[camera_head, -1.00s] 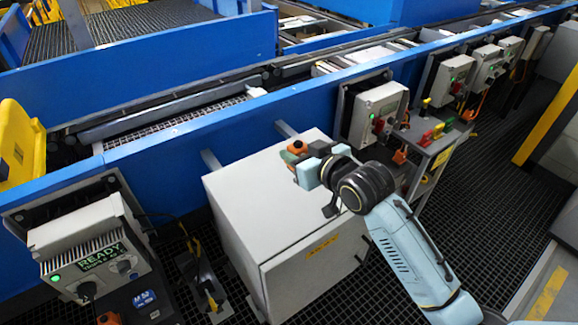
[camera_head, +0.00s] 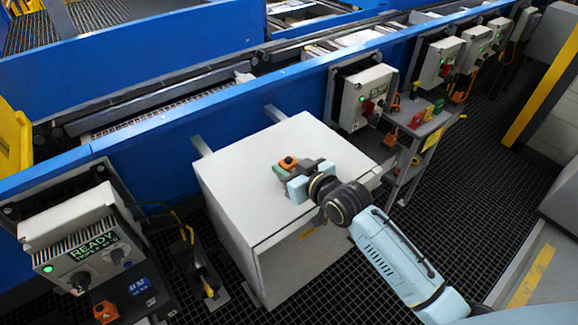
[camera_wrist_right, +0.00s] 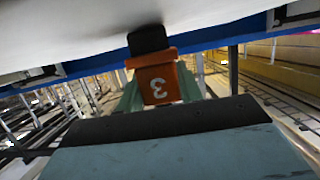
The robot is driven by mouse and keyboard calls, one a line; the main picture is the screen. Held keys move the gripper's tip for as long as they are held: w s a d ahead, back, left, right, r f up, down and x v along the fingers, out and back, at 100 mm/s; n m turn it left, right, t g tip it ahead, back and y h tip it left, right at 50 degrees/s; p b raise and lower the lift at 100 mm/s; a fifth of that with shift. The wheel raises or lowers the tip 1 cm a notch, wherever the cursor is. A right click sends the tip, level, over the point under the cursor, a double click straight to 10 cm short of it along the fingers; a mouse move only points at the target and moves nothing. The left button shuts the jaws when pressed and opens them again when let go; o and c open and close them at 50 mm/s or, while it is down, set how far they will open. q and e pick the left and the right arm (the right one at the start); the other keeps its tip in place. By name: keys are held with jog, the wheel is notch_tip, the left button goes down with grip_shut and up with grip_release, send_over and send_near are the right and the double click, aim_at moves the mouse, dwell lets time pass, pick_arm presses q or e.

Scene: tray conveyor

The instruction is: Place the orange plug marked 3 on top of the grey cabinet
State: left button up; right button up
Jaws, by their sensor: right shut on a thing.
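The orange plug (camera_head: 288,163) is in the jaws of my right gripper (camera_head: 293,169), above the middle of the grey cabinet's top (camera_head: 235,175). The fingers (camera_wrist_right: 160,92) are shut on the plug from both sides. My left gripper is not in view.
The blue conveyor side (camera_head: 160,150) runs behind the cabinet. A control box with a READY display (camera_head: 75,225) stands at left. Another grey control box (camera_head: 362,92) and a small stand with coloured plugs (camera_head: 425,115) are at right. The cabinet top around the plug is clear.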

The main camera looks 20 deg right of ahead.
jog(key=shift+f, duration=0.1)
jog(key=o, duration=1.1)
jog(key=shift+c, duration=0.2)
jog(key=shift+s+d+r, duration=0.1)
jog(key=shift+s+r, duration=0.1)
jog(key=v, duration=1.1)
jog(key=shift+s+d+r, duration=0.1)
jog(key=shift+s+r, duration=0.1)
jog(key=shift+s, duration=0.05)
